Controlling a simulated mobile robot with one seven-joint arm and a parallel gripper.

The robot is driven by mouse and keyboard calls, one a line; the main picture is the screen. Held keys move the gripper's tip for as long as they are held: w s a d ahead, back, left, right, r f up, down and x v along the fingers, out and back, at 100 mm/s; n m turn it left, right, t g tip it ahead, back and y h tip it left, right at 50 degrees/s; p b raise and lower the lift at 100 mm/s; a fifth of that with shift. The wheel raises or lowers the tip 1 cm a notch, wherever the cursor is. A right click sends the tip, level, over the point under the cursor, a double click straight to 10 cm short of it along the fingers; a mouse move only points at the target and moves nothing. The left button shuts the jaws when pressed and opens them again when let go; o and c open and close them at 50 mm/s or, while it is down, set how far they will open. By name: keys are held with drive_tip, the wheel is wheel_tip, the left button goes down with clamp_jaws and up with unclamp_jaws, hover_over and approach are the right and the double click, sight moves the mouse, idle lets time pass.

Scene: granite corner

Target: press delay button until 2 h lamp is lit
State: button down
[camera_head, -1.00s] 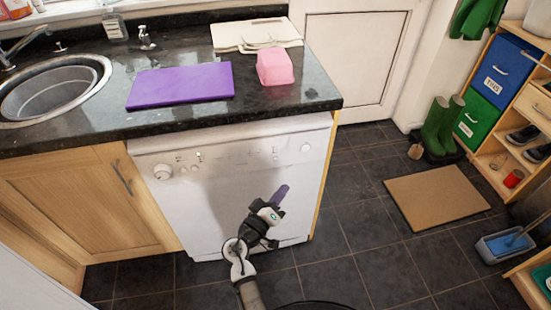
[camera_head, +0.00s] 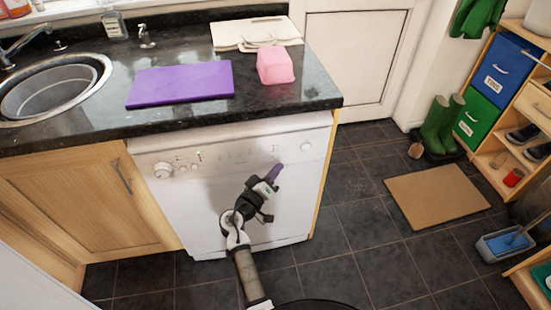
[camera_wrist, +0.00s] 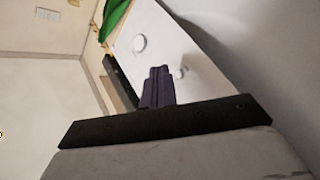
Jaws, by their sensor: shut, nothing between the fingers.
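The white dishwasher (camera_head: 200,205) stands under the counter, with its control panel (camera_head: 230,157) along the top of the front. A round dial (camera_head: 162,170) is at the panel's left and a round knob (camera_head: 306,147) at its right. My gripper (camera_head: 275,172) is shut and empty, its purple fingers just below the right part of the panel. In the wrist view the fingers (camera_wrist: 158,86) point at the white panel, beside a small round button (camera_wrist: 180,73); the round knob (camera_wrist: 139,43) is farther off. Contact cannot be told. The labels and the 2 h lamp are too small to make out.
The dark granite counter (camera_head: 190,122) overhangs the panel. A purple board (camera_head: 180,84) and a pink tub (camera_head: 275,66) lie on it. The tiled floor (camera_head: 350,235) is clear right of the dishwasher, up to a brown mat (camera_head: 436,203).

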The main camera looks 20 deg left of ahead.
drive_tip(key=shift+w+a, duration=0.35)
drive_tip(key=shift+w, duration=0.15)
idle(1.6)
drive_tip(key=shift+w+a+f+b, duration=0.1)
drive_tip(key=shift+w+b, duration=0.05)
drive_tip(key=shift+b, duration=0.25)
drive_tip(key=shift+w+a, duration=0.15)
drive_tip(key=shift+w, duration=0.1)
drive_tip(key=shift+w+a+b, duration=0.15)
drive_tip(key=shift+w+b, duration=0.1)
drive_tip(key=shift+b, duration=0.3)
drive_tip(key=shift+s, duration=0.15)
idle(0.4)
drive_tip(key=shift+s+d, duration=0.4)
drive_tip(key=shift+s, duration=0.1)
